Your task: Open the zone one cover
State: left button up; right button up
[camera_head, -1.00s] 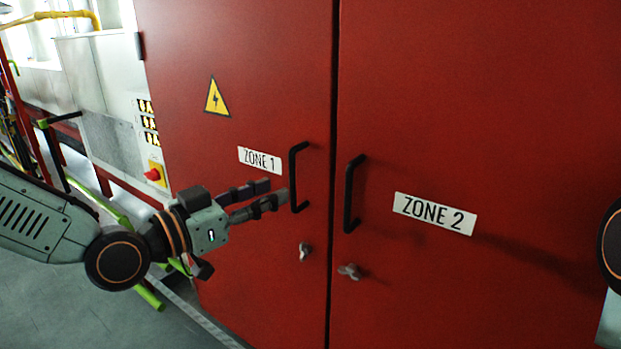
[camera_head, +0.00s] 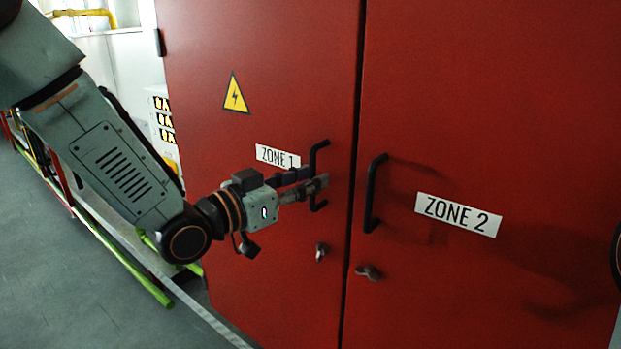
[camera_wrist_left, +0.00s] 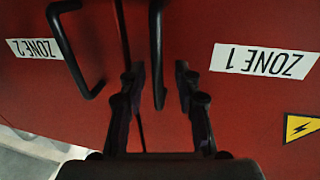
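The zone one cover (camera_head: 260,50) is a large red door with a "ZONE 1" label (camera_head: 278,156) and a black bar handle (camera_head: 313,158) near its right edge. The door looks shut, with a narrow dark seam beside the zone two door. My left gripper (camera_head: 322,180) is at the handle's lower half. In the left wrist view, the handle (camera_wrist_left: 158,60) comes down between the two spread fingers (camera_wrist_left: 160,85), with gaps on both sides. The fingertips hide part of the handle in the head view. My right gripper is out of view.
The zone two door (camera_head: 480,100) with its own black handle (camera_head: 374,193) stands close on the right. Small latches (camera_head: 321,252) sit below the handles. A grey cabinet and green rails (camera_head: 130,262) are at left.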

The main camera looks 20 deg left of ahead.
pick_arm(q)
jog(key=shift+w+d, duration=0.55)
jog(key=shift+d, duration=0.1)
jog(key=shift+a, duration=0.4)
jog(key=shift+d, duration=0.35)
jog(key=c, duration=0.5)
jog(key=shift+a, duration=0.2)
grip_shut()
jog(key=shift+d, duration=0.1)
